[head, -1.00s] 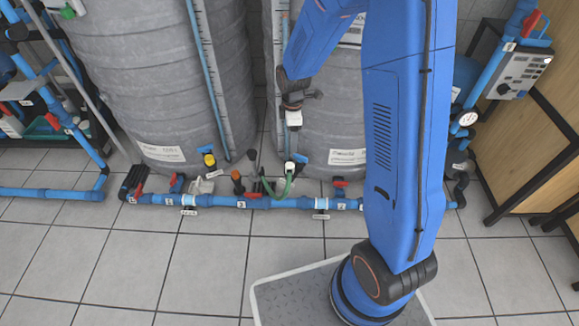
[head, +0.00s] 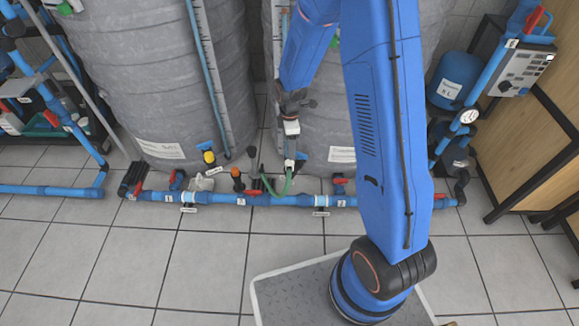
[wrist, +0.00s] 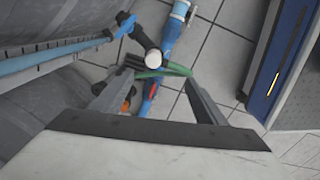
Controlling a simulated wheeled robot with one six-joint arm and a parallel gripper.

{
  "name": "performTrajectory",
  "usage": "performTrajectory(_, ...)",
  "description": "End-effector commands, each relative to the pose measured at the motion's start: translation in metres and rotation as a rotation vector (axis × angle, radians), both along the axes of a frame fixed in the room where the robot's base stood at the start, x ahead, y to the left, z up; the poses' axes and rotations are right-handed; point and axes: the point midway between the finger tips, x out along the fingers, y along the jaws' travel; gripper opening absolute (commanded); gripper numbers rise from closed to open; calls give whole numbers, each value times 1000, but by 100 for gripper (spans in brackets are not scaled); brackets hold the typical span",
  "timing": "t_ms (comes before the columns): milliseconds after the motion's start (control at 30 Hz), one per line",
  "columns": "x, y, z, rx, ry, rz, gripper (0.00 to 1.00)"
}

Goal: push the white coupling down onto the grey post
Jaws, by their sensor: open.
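My gripper (head: 290,147) hangs between the two grey tanks in the head view, above the green hose at the pipe. In the wrist view my gripper (wrist: 158,82) is open, its two fingers spread with nothing clamped between them. A white round end (wrist: 153,58), which looks like the white coupling, shows just beyond the fingertips and between their lines, with a black part beside it. The green hose (wrist: 165,72) runs from there to the right. In the head view the coupling (head: 289,165) is small under the fingers. I cannot make out the grey post or whether the coupling is seated.
A blue pipe (head: 230,200) with red-handled valves runs along the floor in front of the tanks (head: 130,70). An orange-capped fitting (head: 237,174) stands left of the green hose. A wooden cabinet (head: 535,150) is at the right.

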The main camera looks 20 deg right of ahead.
Motion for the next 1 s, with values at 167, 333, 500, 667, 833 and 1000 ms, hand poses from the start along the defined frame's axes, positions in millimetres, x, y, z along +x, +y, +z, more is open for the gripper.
performTrajectory(167, -1, 0, -30, -1, 3, 0, 66)
performTrajectory(333, -1, 0, -55, -1, 4, 0, 66)
performTrajectory(500, 0, 0, -74, -1, 2, 0, 66)
performTrajectory(667, 0, 0, -81, 0, 1, 0, 66)
performTrajectory(833, 0, 0, -81, 0, 0, 0, 66)
performTrajectory(1000, 0, -1, -82, 0, 1, 0, 66)
